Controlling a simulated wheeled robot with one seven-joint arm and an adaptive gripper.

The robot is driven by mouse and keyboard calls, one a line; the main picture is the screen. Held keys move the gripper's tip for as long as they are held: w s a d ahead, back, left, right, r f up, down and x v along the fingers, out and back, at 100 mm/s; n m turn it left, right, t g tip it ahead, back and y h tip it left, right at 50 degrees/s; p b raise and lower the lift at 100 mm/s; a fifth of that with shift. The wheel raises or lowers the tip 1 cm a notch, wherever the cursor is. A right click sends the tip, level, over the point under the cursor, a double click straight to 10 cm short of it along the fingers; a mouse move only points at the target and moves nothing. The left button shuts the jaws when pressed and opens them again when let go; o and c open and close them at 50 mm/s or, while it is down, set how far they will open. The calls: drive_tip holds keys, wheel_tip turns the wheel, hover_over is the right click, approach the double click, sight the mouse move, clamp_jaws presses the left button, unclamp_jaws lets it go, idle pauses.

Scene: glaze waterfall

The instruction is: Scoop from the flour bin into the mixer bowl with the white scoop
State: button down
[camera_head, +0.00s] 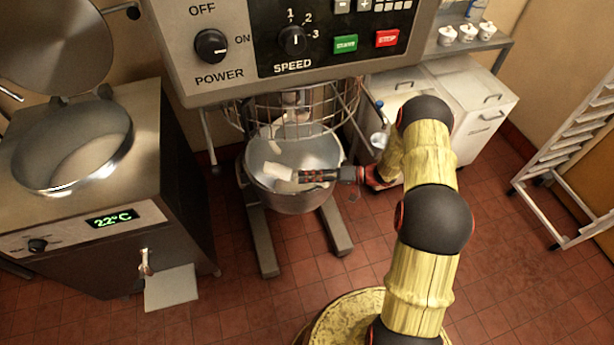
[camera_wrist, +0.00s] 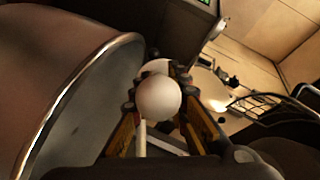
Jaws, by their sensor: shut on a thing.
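The steel mixer bowl (camera_head: 318,203) hangs under the mixer in the head view, and its curved rim (camera_wrist: 62,98) fills the left of the wrist view. My gripper (camera_head: 303,176) reaches in over the bowl's right side. It is shut on the white scoop (camera_head: 277,170), whose pale head is over or inside the bowl. In the wrist view, my gripper (camera_wrist: 158,118) has the scoop's rounded white end (camera_wrist: 158,98) between its fingers. I cannot tell whether the scoop holds flour. White lidded bins (camera_head: 484,108) stand at the right; which is the flour bin is unclear.
The wire guard (camera_head: 290,108) and mixer head (camera_head: 290,45) are close above the bowl. A steel kettle machine (camera_head: 75,215) stands at the left, its lid raised. A white rack (camera_head: 568,160) stands at the right. The red tiled floor is clear in front.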

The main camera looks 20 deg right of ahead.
drive_tip(key=n+b, duration=0.1)
drive_tip(key=n+h, duration=0.1)
drive_tip(key=n+b, duration=0.1)
drive_tip(key=shift+s+a+r+n+t+h+b, duration=0.1)
drive_tip(key=shift+s+a+n+t+h+b, duration=0.2)
drive_tip(key=shift+t+h+b, duration=0.1)
drive_tip(key=n+b, duration=0.1)
drive_tip(key=b, duration=0.1)
drive_tip(key=n+t+h+b, duration=0.1)
drive_tip(key=b, duration=0.2)
drive_tip(key=n+h+b, duration=0.1)
drive_tip(key=b, duration=0.1)
drive_tip(key=shift+s+a+r+n+t, duration=0.15)
drive_tip(key=shift+s+a+n+t, duration=0.1)
drive_tip(key=shift+n+t, duration=0.05)
drive_tip(key=s+r+p, duration=0.2)
drive_tip(key=s+p, duration=0.5)
drive_tip(key=s, duration=0.7)
drive_tip(key=shift+r, duration=0.2)
